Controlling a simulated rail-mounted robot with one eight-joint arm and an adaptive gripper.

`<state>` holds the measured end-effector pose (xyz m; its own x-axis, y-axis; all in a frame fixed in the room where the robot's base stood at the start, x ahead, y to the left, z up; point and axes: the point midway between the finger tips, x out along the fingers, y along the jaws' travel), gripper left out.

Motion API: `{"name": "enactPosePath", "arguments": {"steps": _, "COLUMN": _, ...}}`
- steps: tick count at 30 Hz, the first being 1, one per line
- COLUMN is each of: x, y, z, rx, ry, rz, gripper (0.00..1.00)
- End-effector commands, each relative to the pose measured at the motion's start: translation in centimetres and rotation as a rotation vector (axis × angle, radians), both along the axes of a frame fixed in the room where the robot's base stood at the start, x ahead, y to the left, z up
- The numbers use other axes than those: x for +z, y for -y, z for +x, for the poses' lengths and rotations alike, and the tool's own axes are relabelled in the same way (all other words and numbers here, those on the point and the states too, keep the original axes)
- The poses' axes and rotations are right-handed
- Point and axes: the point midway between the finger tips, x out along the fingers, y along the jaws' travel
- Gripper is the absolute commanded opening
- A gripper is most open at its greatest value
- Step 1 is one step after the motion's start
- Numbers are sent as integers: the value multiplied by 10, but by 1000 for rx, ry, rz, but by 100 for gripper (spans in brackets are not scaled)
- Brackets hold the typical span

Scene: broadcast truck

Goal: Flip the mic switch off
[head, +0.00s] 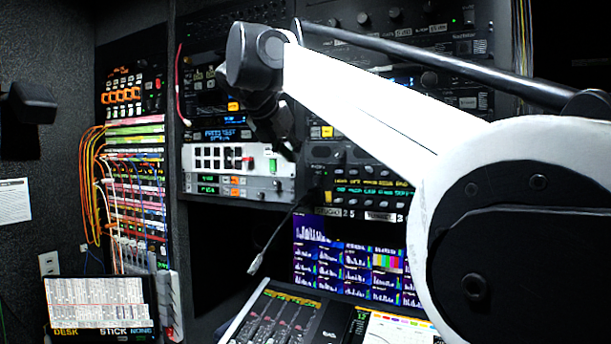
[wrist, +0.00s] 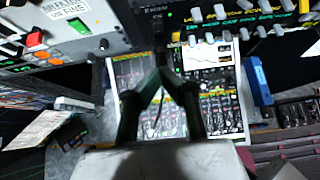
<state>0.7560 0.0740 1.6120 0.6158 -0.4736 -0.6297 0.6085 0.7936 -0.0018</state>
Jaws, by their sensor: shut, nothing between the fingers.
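My gripper (head: 288,152) is in front of the equipment rack in the head view, just above and right of the white switch panel (head: 228,168). In the wrist view my gripper (wrist: 160,68) has its fingertips together, with nothing between them. The white panel has dark buttons, a red control (head: 247,163) and a green-lit one (head: 272,166). In the wrist view a pale panel (wrist: 95,15) shows a red control (wrist: 35,39) and a green one (wrist: 78,27). A row of pale levers (wrist: 220,12) is at upper right. I cannot tell which is the mic switch.
A dark cable (head: 278,238) with a pale plug hangs below the panel. Orange patch cords (head: 88,180) loop at left. A monitor (head: 345,260) and a fader desk (head: 275,318) stand below. My arm covers much of the right side.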

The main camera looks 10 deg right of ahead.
Motion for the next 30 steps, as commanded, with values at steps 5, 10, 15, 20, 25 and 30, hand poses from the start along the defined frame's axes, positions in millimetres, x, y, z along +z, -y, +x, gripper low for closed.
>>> {"name": "enactPosePath", "arguments": {"steps": 5, "x": -2, "y": 2, "z": 2, "rx": -1, "ry": 0, "rz": 1, "gripper": 0}}
{"name": "enactPosePath", "arguments": {"steps": 10, "x": -14, "y": 11, "z": 14, "rx": -2, "ry": 1, "rz": 2, "gripper": 0}}
{"name": "enactPosePath", "arguments": {"steps": 15, "x": -33, "y": 26, "z": 32, "rx": -3, "ry": 0, "rz": 2, "gripper": 0}}
{"name": "enactPosePath", "arguments": {"steps": 20, "x": -52, "y": 40, "z": 51, "rx": -3, "ry": 1, "rz": 1, "gripper": 0}}
{"name": "enactPosePath", "arguments": {"steps": 25, "x": -61, "y": 55, "z": 71, "rx": -3, "ry": 2, "rz": 2, "gripper": 0}}
{"name": "enactPosePath", "arguments": {"steps": 30, "x": -59, "y": 67, "z": 86, "rx": -2, "ry": 1, "rz": 2, "gripper": 0}}
